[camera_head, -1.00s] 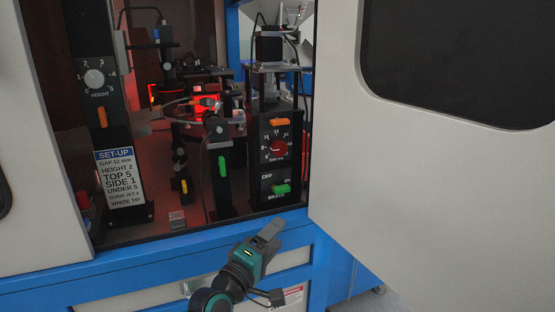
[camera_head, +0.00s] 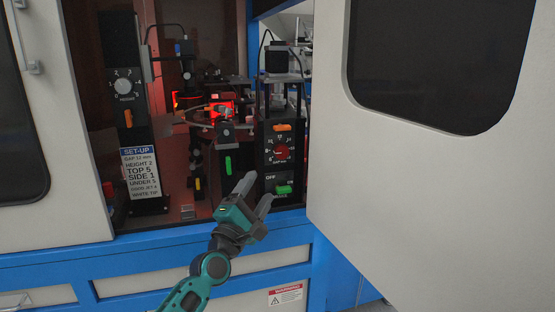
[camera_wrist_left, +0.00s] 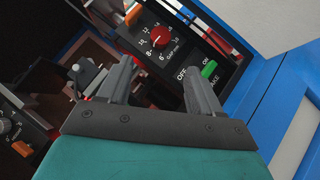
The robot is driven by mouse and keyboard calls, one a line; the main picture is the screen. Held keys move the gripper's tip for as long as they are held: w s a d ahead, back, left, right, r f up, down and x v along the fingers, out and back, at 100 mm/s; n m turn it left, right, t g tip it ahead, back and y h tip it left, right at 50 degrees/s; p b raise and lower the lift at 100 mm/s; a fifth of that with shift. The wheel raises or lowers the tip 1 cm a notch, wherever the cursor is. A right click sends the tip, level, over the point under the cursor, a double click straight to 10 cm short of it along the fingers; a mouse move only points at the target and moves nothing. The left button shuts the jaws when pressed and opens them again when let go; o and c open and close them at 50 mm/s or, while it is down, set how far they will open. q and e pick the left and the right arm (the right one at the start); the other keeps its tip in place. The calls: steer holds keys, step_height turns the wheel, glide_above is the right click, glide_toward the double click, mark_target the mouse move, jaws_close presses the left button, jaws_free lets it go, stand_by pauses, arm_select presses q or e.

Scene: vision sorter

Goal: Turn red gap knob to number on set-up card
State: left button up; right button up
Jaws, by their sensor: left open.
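The red gap knob (camera_head: 282,152) sits on a black dial panel inside the cabinet opening, with white numbers around it. It also shows in the left wrist view (camera_wrist_left: 161,38), past the fingertips. The set-up card (camera_head: 140,173) is on the left post; its top line reads GAP 12 mm. My left gripper (camera_head: 257,190) is open and empty, in front of the cabinet, below and left of the knob and apart from it. In the left wrist view its two fingers (camera_wrist_left: 157,80) stand well apart. My right gripper is not in view.
A green switch (camera_head: 284,189) marked OFF and ON is just below the knob, and an orange latch (camera_head: 283,127) is above it. The open white door (camera_head: 400,180) stands close on the right. A height knob (camera_head: 123,87) is on the left post.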

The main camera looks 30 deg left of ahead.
mark_target(280, 154)
arm_select(q)
steer(key=x, duration=1.2)
steer(key=shift+w+f, duration=0.1)
steer(key=c, duration=1.1)
steer(key=shift+o, duration=0.2)
steer(key=shift+p, duration=0.3)
